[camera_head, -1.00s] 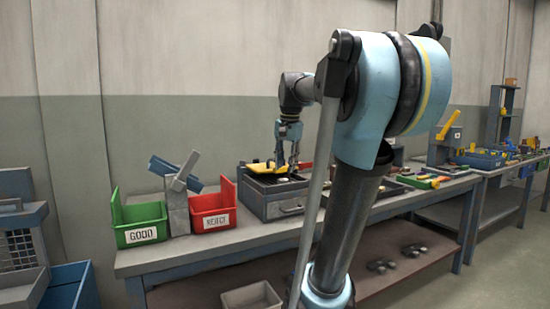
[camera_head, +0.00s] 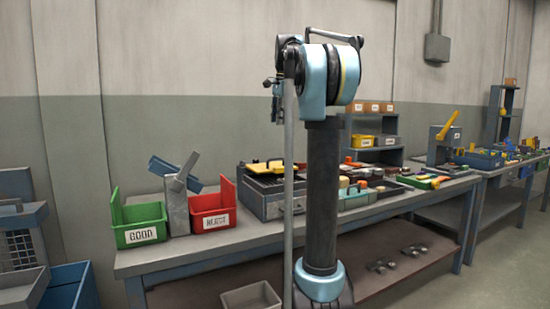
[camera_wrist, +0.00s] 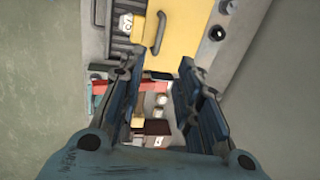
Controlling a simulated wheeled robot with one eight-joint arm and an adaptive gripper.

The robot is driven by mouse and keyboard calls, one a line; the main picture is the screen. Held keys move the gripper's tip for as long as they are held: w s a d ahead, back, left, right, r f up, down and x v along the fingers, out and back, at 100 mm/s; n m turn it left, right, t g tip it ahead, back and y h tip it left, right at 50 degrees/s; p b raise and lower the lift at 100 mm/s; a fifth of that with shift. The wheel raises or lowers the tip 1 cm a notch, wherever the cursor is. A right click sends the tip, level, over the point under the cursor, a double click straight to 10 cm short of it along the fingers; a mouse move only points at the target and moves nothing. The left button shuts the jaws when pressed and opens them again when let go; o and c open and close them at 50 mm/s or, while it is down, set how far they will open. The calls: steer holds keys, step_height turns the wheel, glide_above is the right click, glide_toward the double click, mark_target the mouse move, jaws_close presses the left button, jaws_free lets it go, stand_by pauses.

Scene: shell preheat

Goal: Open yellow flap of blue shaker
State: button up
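A yellow panel with a dark handle (camera_wrist: 185,28) lies on a grey box with a drawer (camera_head: 283,204); the panel also shows in the head view (camera_head: 266,166). I cannot tell whether it is the named flap. A blue unit with yellow parts (camera_head: 482,160) sits on the far right bench; I cannot tell whether it is the shaker. My gripper (camera_wrist: 158,72) is open and empty, with its fingers apart above the bench. In the head view, my gripper (camera_head: 272,103) hangs high, above the bench and apart from the grey box.
A green bin marked GOOD (camera_head: 139,233) and a red bin marked REJECT (camera_head: 212,219) stand left of the grey box. A grey stand with a yellow lever (camera_head: 445,145) is to the right. Small parts crowd the middle bench. A blue bin (camera_head: 70,287) is at lower left.

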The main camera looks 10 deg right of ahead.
steer(key=w+f, duration=0.1)
steer(key=f, duration=0.4)
steer(key=w+f, duration=0.1)
steer(key=f, duration=0.5)
steer(key=w+a+f, duration=0.1)
steer(key=f, duration=0.4)
steer(key=shift+f, duration=0.2)
jaws_close()
